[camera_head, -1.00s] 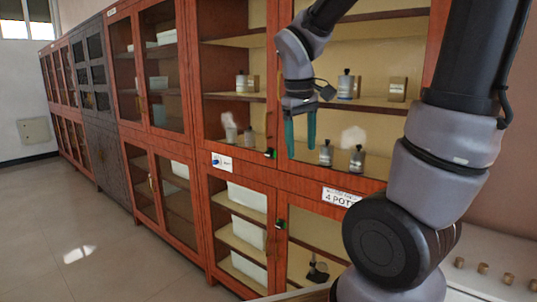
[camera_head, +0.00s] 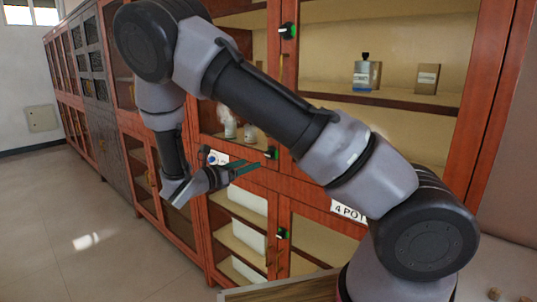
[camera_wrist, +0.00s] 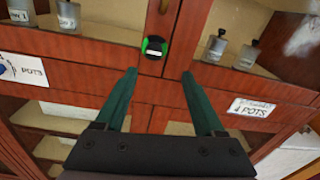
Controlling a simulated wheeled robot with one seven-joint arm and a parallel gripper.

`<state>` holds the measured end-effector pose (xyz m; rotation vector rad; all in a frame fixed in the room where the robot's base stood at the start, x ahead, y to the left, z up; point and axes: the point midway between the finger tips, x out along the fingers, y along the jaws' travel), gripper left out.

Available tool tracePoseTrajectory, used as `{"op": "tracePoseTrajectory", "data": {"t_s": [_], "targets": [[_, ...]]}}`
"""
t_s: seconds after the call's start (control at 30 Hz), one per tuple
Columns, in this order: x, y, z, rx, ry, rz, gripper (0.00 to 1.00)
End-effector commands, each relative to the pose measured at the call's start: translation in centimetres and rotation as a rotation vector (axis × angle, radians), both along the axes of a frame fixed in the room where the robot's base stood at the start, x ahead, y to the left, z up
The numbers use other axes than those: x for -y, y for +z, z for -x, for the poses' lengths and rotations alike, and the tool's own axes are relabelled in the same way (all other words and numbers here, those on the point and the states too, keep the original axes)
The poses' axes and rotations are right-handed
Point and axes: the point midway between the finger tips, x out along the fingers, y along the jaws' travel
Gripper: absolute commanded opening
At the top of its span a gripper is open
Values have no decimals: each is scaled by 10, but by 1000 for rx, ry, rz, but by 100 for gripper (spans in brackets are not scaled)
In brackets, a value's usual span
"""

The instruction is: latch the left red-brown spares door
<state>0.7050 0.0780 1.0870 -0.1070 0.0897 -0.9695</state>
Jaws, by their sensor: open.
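The red-brown cabinet (camera_head: 200,245) has glass-fronted doors. A black and green latch knob (camera_head: 271,153) sits on the frame at the bottom of the upper doors; it also shows in the wrist view (camera_wrist: 154,46), beyond my fingertips. A second such knob (camera_head: 281,233) is on the lower doors, and a third (camera_head: 289,30) is higher up. My gripper (camera_head: 248,167) is open and empty, its teal fingers pointing at the middle knob. In the wrist view my gripper (camera_wrist: 158,74) lies just short of that knob, apart from it. No label reading "spares" is legible.
A blue-marked POTS label (camera_wrist: 22,69) is left of the knob and a 4 POTS label (camera_wrist: 251,108) is right. Bottles (camera_head: 366,72) stand on the shelves. My forearm hides part of the cabinet. The floor (camera_head: 90,215) on the left is clear.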

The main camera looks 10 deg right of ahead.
Motion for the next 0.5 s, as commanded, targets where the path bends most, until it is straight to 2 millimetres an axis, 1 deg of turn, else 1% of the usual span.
{"op": "tracePoseTrajectory", "data": {"t_s": [0.03,0.07,0.17,0.27,0.5], "targets": [[-5,-2,-1,-3,20,25,71],[-7,-3,-2,-4,27,33,71],[-3,-3,-7,-6,33,43,71],[9,-3,-14,-6,29,42,71],[47,-3,-41,-7,28,40,71]]}}
